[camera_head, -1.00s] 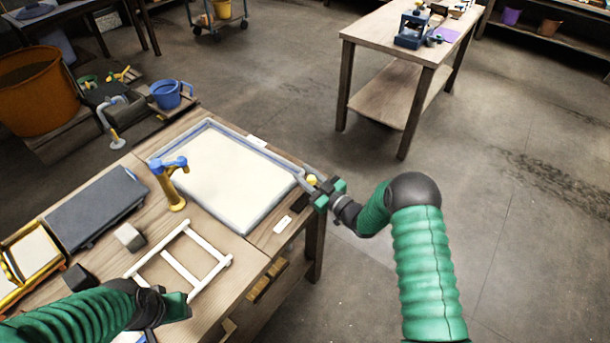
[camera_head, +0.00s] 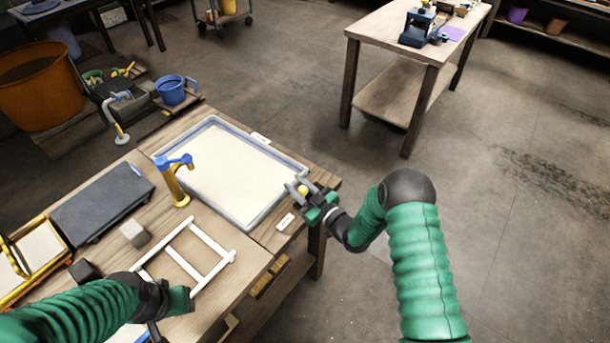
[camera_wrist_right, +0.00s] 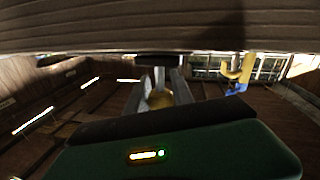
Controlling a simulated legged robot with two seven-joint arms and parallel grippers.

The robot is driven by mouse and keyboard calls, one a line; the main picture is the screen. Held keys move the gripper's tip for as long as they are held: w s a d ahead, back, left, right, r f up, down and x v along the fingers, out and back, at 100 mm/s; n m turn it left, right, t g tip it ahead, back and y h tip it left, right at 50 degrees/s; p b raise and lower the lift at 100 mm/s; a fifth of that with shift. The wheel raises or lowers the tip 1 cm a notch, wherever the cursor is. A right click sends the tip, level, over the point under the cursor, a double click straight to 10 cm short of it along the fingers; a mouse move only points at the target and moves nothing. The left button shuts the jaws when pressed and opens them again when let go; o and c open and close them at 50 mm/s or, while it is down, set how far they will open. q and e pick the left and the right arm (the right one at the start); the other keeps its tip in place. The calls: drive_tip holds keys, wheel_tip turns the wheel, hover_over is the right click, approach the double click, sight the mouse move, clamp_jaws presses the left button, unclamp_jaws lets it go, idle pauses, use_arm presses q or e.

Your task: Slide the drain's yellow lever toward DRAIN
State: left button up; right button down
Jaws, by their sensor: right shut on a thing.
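The drain's yellow lever (camera_head: 303,190) is at the right edge of the pale-filled, grey-rimmed tray (camera_head: 254,222). My right gripper (camera_head: 298,187) is shut on it; in the right wrist view the yellow knob (camera_wrist_right: 160,98) shows between the two grey fingers (camera_wrist_right: 160,84). One small white label (camera_head: 285,222) lies on the wood just below the lever, and another label (camera_head: 260,138) lies at the tray's far side. Their writing is too small to read. My left gripper (camera_head: 178,301) hangs over the near left of the table; its fingers are mostly hidden.
A white frame (camera_head: 184,262), a yellow tap with a blue top (camera_head: 176,180), a grey block (camera_head: 134,233) and a dark flat case (camera_head: 102,203) are on the table. The floor to the right is open.

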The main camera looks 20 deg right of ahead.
drive_tip(key=shift+s+a+f, duration=0.1)
drive_tip(key=shift+s+a, duration=0.1)
drive_tip(key=shift+f, duration=0.1)
drive_tip(key=c, duration=1.5)
unclamp_jaws()
drive_tip(key=shift+c, duration=0.2)
drive_tip(key=o, duration=0.4)
drive_tip(key=shift+o, duration=0.2)
drive_tip(key=v, duration=1.7)
drive_tip(key=shift+w+a, duration=0.1)
drive_tip(key=shift+a, duration=0.05)
